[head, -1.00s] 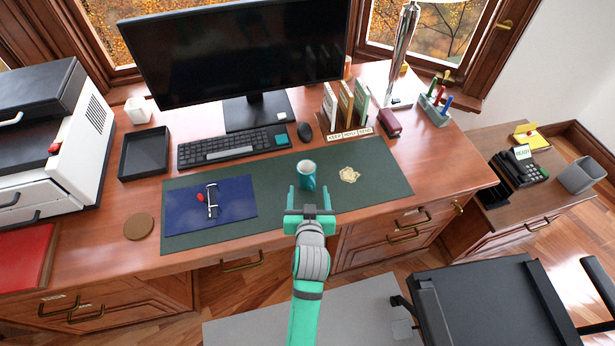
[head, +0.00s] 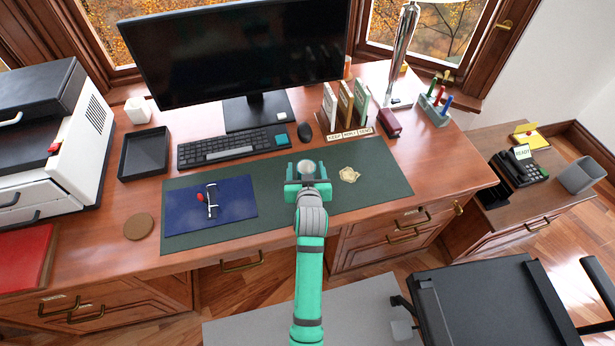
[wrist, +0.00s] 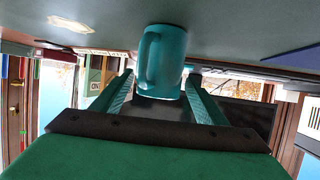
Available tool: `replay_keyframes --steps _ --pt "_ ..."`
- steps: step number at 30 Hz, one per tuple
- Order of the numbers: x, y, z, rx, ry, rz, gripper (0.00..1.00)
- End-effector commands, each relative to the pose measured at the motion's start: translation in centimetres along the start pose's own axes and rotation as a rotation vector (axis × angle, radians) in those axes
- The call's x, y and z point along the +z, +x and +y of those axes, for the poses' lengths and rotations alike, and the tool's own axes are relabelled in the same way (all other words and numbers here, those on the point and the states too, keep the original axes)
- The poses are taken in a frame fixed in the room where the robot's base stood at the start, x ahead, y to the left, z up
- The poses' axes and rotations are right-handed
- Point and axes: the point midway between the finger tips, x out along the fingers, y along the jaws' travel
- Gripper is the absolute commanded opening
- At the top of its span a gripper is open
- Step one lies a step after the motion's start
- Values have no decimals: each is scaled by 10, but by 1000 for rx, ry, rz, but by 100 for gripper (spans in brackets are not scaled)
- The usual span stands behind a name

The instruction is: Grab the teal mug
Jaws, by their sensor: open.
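The teal mug (wrist: 163,58) stands on the dark green desk mat (head: 385,180). In the wrist view, which is upside down, it sits between and just at the tips of my gripper's two fingers (wrist: 160,92), with its handle facing the camera. In the head view only the mug's rim and pale inside (head: 306,167) show; my gripper (head: 306,170) hides the rest. My gripper is open, with one finger on each side of the mug. I cannot tell whether either finger touches it.
A keyboard (head: 230,147) and a mouse (head: 304,132) lie behind the mug. A blue folder (head: 235,195) lies to the left, and a cream emblem (head: 349,175) is close on the right. Upright books (head: 345,105) stand farther back.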

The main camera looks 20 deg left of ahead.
Motion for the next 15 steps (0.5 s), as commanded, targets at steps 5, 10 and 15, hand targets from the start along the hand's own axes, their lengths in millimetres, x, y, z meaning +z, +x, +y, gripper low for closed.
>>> replay_keyframes --steps 5,10,15 --pt "0 24 1 0 -2 0 67" --pt "1 32 2 1 -1 -1 67" --pt "0 32 1 0 0 0 67"
